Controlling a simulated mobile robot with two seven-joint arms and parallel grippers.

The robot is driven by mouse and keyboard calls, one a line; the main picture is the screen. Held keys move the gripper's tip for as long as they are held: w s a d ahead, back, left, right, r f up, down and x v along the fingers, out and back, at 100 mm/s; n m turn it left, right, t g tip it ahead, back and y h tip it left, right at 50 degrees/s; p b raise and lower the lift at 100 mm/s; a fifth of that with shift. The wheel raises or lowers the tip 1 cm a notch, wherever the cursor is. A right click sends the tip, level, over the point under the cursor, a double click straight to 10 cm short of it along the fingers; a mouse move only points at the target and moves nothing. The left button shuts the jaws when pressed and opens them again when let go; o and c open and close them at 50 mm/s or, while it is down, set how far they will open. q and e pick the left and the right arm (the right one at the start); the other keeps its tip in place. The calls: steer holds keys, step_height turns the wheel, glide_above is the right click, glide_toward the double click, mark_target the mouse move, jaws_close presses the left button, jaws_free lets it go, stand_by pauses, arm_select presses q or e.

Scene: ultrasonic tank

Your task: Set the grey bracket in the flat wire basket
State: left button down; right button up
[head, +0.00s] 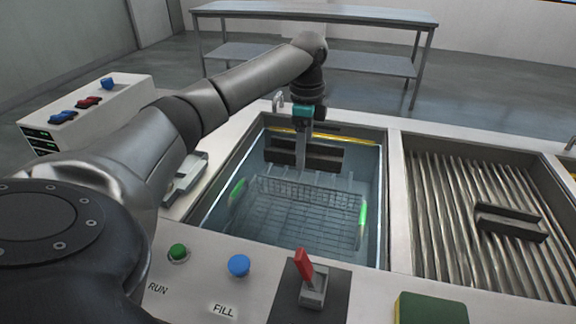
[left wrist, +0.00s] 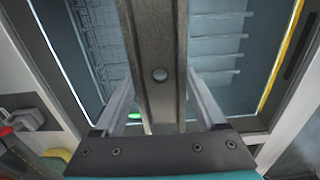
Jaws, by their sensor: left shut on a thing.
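My left gripper (head: 301,160) reaches over the tank from the left and is shut on the grey bracket (head: 322,157), a long channel-shaped bar. In the left wrist view the bracket (left wrist: 159,45) runs lengthwise between the two fingers, with a round hole in its face. The flat wire basket (head: 300,206) has green handles and lies in the tank, nearer the front than the bracket. The bracket appears above and behind the basket's back edge; its exact height is hard to tell. The basket's mesh (left wrist: 100,30) shows left of the bracket in the left wrist view. My right gripper is out of view.
The tank's pale rim (head: 395,200) surrounds the basin. A second dark channel piece (head: 510,222) lies on the ribbed drainboard (head: 450,215) at right. A red lever (head: 304,264), a blue button (head: 238,265) and a green button (head: 178,252) stand along the front.

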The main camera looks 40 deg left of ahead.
arm_select(q)
steer(key=shift+a+f, duration=0.1)
steer(key=shift+f, duration=0.3)
steer(key=b, duration=0.3)
glide_above(301, 218)
step_height(301, 218, down, 7)
step_height(301, 218, down, 6)
steer(key=shift+f+b, duration=0.2)
steer(key=shift+b, duration=1.05)
steer(key=shift+f+b, duration=0.6)
steer(key=shift+f, duration=0.9)
steer(key=shift+f+b, duration=0.4)
steer(key=shift+f, duration=0.9)
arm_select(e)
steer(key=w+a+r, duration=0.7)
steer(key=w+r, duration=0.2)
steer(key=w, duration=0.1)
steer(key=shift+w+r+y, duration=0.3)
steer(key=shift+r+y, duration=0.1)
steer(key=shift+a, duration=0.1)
arm_select(q)
jaws_free()
steer(key=shift+f, duration=0.15)
